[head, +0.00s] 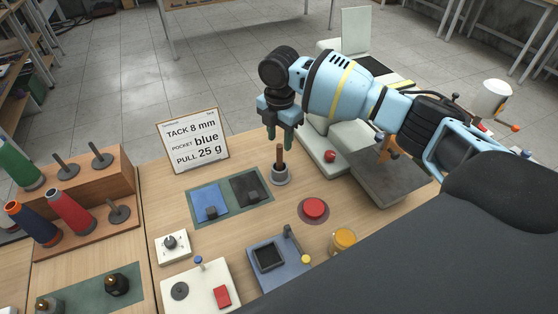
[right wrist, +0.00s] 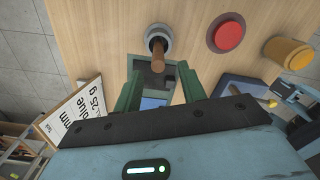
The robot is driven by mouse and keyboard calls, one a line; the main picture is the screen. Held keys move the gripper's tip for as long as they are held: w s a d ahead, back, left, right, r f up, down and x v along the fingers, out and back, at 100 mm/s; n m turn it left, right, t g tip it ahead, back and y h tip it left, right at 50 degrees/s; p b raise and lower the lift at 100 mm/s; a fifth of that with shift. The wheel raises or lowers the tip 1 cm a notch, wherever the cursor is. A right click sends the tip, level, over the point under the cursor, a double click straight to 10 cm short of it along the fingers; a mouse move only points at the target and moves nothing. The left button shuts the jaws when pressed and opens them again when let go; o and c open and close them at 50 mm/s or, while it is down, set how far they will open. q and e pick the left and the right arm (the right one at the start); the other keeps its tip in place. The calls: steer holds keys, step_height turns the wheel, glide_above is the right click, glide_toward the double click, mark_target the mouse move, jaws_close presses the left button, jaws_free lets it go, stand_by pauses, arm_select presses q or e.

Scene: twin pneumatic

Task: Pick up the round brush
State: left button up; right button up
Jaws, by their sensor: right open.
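The round brush (head: 280,156) stands upright, its wooden handle up, in a small grey holder (head: 281,175) on the table; its bristle end is hidden in the holder. My right gripper (head: 280,138) is open, with green fingers pointing down just above the handle top. In the right wrist view the brush handle (right wrist: 158,47) rises from the holder, ahead of the spread fingertips (right wrist: 160,82), with nothing held between them. My left gripper is not in view.
A sign (head: 194,142) stands left of the brush. Blue (head: 210,203) and dark (head: 250,187) pads lie in front of it. A red button (head: 313,209) and a yellow-topped jar (head: 343,241) are nearby. Spools stand at left; a white machine (head: 325,158) is behind right.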

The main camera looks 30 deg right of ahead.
mark_target(280, 145)
steer(key=shift+w+f, duration=0.15)
steer(key=shift+f, duration=2.7)
steer(key=shift+c, duration=0.4)
jaws_close()
